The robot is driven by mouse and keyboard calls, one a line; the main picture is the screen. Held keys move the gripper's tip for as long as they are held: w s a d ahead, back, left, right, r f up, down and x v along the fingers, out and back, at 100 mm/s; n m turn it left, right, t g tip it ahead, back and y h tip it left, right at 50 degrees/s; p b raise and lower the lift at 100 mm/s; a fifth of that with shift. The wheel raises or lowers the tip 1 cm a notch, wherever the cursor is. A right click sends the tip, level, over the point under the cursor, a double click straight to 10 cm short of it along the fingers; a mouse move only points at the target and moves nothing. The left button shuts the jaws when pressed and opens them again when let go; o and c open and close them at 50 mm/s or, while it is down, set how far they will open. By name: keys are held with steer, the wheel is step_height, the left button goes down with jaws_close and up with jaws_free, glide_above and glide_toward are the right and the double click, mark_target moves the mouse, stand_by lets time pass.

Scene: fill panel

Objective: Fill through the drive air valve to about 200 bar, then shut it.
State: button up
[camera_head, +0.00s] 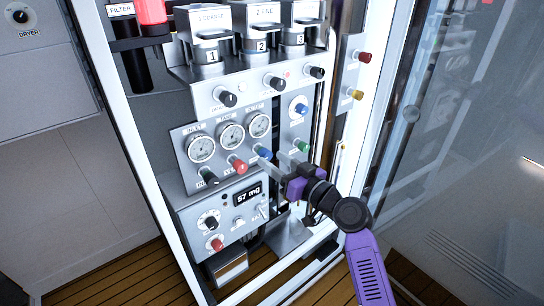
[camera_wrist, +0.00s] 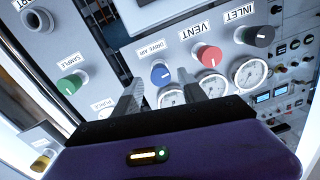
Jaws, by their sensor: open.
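The drive air valve is a blue knob (camera_head: 264,153) on the lower edge of the gauge panel; it also shows in the wrist view (camera_wrist: 160,74) beside its DRIVE AIR label. My gripper (camera_head: 266,177) is open and empty in front of the panel. In the wrist view its two fingertips (camera_wrist: 159,79) stand either side of the blue knob; I cannot tell whether they touch it. The three round gauges are the inlet gauge (camera_head: 201,148), a middle gauge (camera_head: 231,135) and a right-hand gauge (camera_head: 258,126); their needles are too small to read.
Close by are the red vent knob (camera_head: 237,166), the black inlet knob (camera_head: 208,177) and the green sample knob (camera_head: 301,146). A digital display (camera_head: 248,194) sits below. The clear door (camera_head: 430,120) stands at the right of my arm.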

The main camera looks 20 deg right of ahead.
steer(key=shift+x, duration=1.1)
jaws_close()
